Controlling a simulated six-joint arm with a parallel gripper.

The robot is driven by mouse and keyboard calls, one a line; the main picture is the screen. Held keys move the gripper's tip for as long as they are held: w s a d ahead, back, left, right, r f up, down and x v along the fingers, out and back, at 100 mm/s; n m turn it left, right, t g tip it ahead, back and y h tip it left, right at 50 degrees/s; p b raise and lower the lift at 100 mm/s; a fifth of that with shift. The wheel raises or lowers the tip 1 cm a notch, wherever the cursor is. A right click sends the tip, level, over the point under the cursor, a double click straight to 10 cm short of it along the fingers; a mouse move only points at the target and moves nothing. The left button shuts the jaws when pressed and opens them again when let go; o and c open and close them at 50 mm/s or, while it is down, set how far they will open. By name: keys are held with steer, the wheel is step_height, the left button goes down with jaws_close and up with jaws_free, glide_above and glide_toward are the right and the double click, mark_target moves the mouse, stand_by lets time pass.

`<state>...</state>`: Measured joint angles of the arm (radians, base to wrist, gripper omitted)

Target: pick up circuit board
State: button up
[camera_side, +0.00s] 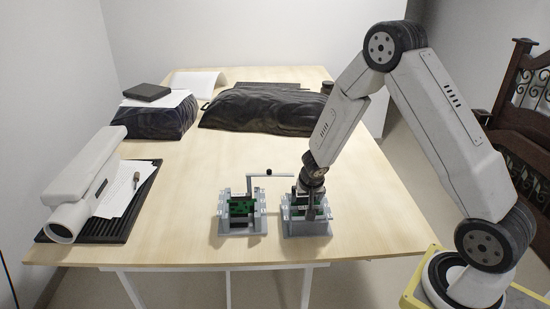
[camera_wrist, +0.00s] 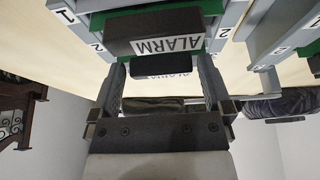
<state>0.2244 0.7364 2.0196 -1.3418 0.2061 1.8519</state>
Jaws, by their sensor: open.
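A green circuit board (camera_wrist: 98,22) sits in the right-hand grey holder (camera_side: 306,228), and only strips of it show. In the wrist view a dark block labelled ALARM (camera_wrist: 150,30) is in front of that board. My gripper (camera_wrist: 162,68) is open, its two fingers spread to either side of the block's lower part. I cannot tell whether they touch it. In the side view my gripper (camera_side: 312,196) is down at the right-hand holder and hides much of it. A second green board (camera_side: 243,206) stands in the left-hand grey holder (camera_side: 238,228).
A thin arm with a dark tip (camera_side: 268,172) rises above the left holder. A white cylindrical device (camera_side: 85,185) lies on a black ribbed tray (camera_side: 115,232) at the left. Black bags (camera_side: 262,108) lie at the back. The wooden table (camera_side: 180,215) is clear between.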

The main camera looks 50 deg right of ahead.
steer(key=shift+f, duration=0.1)
stand_by(0.4)
steer(key=c, duration=1)
steer(key=shift+o, duration=0.2)
steer(key=shift+r, duration=0.25)
step_height(320, 180, up, 10)
steer(key=shift+f, duration=0.25)
steer(key=shift+w, duration=0.1)
stand_by(0.5)
steer(key=w+a+r, duration=0.1)
steer(key=w+a, duration=0.4)
steer(key=a, duration=0.3)
steer(key=w+a+r+t+h, duration=0.1)
steer(key=w+a, duration=0.5)
steer(key=a, duration=0.2)
steer(key=shift+a+r, duration=0.15)
steer(key=shift+r, duration=0.25)
